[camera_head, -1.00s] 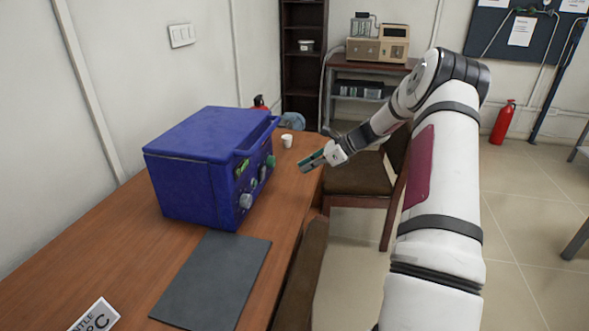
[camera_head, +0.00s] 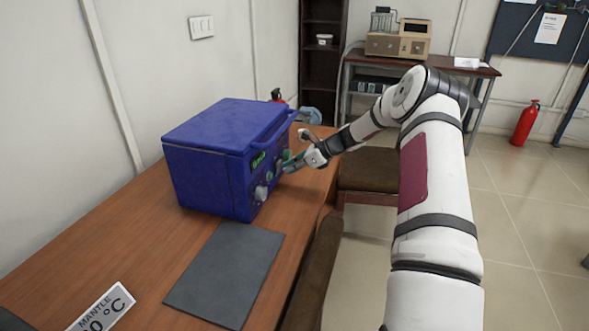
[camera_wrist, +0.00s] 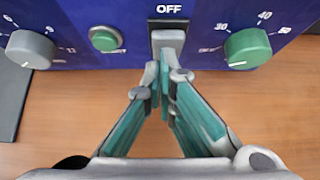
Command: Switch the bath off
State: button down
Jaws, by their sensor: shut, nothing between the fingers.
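The bath is a blue box (camera_head: 210,165) on the wooden table, with its control panel facing right toward my arm. In the wrist view its blue panel (camera_wrist: 75,15) fills the top. A grey switch (camera_wrist: 168,40) sits under the white word OFF. A green button (camera_wrist: 104,38) and a grey knob (camera_wrist: 30,48) are left of it, and a green knob (camera_wrist: 248,48) is right of it. My gripper (camera_wrist: 163,72) is shut and empty, its tips at the switch's lower edge; I cannot tell whether they touch. The head view shows my gripper (camera_head: 288,164) close at the panel.
A dark grey mat (camera_head: 225,275) lies in front of the bath. A brown chair (camera_head: 368,170) is beside the table. Bare wooden tabletop (camera_head: 130,240) surrounds the bath.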

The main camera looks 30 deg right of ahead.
jog(key=shift+w+a+r+g+h, duration=0.2)
jog(key=shift+w+a+g+h, duration=0.1)
jog(key=shift+w+a+g, duration=0.1)
jog(key=shift+s+d, duration=0.1)
jog(key=shift+d, duration=0.1)
jog(key=shift+r, duration=0.15)
jog(key=shift+r, duration=0.6)
jog(key=p+v, duration=0.1)
jog(key=v, duration=1.2)
jog(key=shift+p, duration=0.3)
